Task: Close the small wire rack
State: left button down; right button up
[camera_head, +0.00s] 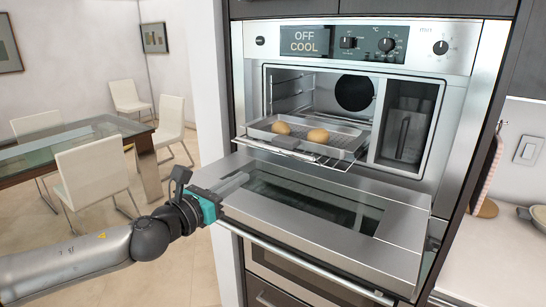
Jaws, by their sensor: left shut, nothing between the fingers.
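The small wire rack (276,151) sticks out of the front of the upper oven cavity (310,92). A metal tray (345,143) with two round buns (299,131) rests on it. My left gripper (236,183) comes in from the left, low and in front of the oven. It is shut and empty, near the left end of the lowered oven door (330,222), below and left of the rack and apart from it. I cannot tell whether it touches the door. My right gripper is not in view.
The oven door is folded down under the rack. The control panel (365,45) reads "OFF COOL". A second oven (300,275) is below. A glass table (75,145) with white chairs stands at the left. A counter (500,240) is at the right. Floor is free between table and oven.

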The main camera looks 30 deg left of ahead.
pick_arm(q)
jog(key=shift+w, duration=1.05)
jog(key=shift+w+d, duration=0.1)
jog(key=shift+w, duration=1.4)
jog(key=shift+w+d+p, duration=0.15)
jog(key=shift+w+p, duration=0.4)
jog(key=shift+w, duration=1.1)
jog(key=shift+w+d+p, duration=0.15)
jog(key=shift+w+p, duration=0.35)
jog(key=shift+w, duration=1.15)
jog(key=shift+w+d+f, duration=0.1)
jog(key=shift+w, duration=0.8)
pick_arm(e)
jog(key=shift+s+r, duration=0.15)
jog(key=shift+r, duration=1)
pick_arm(q)
jog(key=shift+w, duration=0.1)
